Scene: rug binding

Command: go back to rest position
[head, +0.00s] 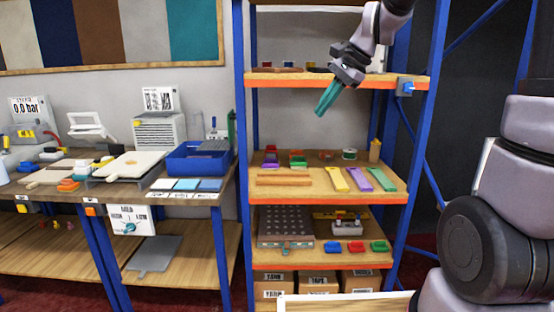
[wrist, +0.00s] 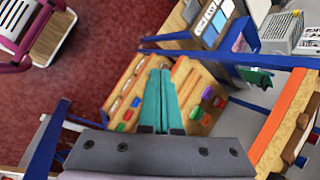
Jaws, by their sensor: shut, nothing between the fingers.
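My gripper (head: 327,98) is in the head view, raised in front of the top shelf board of the blue rack, with its teal fingers pointing down and to the left. The fingers lie together and hold nothing. In the wrist view my gripper (wrist: 159,75) shows its two teal fingers side by side, with the rack's lower shelves and the red floor behind them. It appears apart from the shelf boards.
The rack's middle shelf (head: 322,197) holds colored strips and small blocks; boxes (head: 318,281) stand at the bottom. A workbench (head: 110,190) with a blue bin (head: 199,158) is at left. A blue diagonal brace (head: 424,168) runs right of the rack. Red floor (wrist: 70,80) is open.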

